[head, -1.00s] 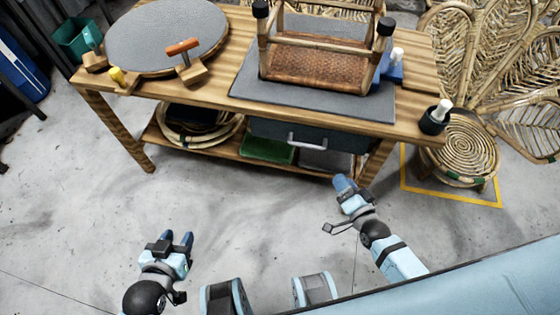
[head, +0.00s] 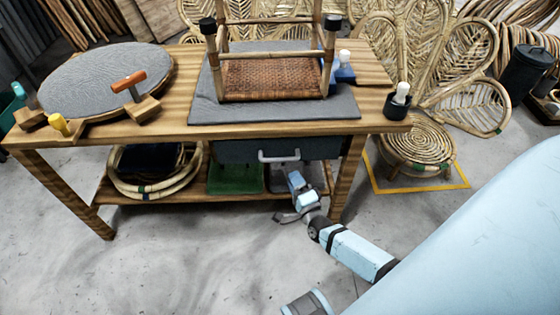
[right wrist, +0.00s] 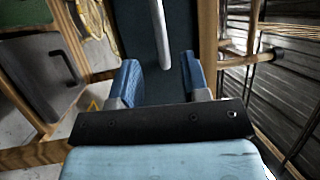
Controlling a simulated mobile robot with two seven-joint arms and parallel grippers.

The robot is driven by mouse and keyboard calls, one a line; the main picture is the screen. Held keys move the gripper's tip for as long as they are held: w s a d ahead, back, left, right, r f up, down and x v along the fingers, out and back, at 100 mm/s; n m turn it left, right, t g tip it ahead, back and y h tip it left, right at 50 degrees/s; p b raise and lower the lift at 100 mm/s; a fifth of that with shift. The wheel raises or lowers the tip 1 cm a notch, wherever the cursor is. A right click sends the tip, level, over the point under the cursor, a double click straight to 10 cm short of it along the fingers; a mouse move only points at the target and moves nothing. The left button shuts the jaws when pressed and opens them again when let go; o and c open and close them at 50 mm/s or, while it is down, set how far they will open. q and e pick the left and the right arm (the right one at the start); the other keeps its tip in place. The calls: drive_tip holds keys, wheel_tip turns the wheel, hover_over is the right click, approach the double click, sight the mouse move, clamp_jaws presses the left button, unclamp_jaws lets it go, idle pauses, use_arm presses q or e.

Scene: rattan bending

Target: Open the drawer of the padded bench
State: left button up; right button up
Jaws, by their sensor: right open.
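The padded bench (head: 180,118) is a wooden table with a grey pad (head: 275,108) on top. Its dark drawer (head: 235,150) hangs under the top, with a light grey bar handle (head: 279,157) on its front. The drawer front looks flush under the bench. My right gripper (head: 296,180) is just below and right of the handle. In the right wrist view my right gripper (right wrist: 158,75) has its blue fingers apart. The handle (right wrist: 162,35) lies ahead of the fingers, in line with the gap between them. My left gripper is out of the head view.
An upturned rattan stool (head: 270,75) sits on the pad. A round grey disc (head: 105,78) and a clamp with an orange handle (head: 129,80) are at left. A rattan chair (head: 418,142) stands at right.

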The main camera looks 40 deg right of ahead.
sight(282, 158)
drive_tip(key=b+x, duration=0.1)
drive_tip(key=x, duration=0.8)
drive_tip(key=shift+a, duration=0.1)
clamp_jaws()
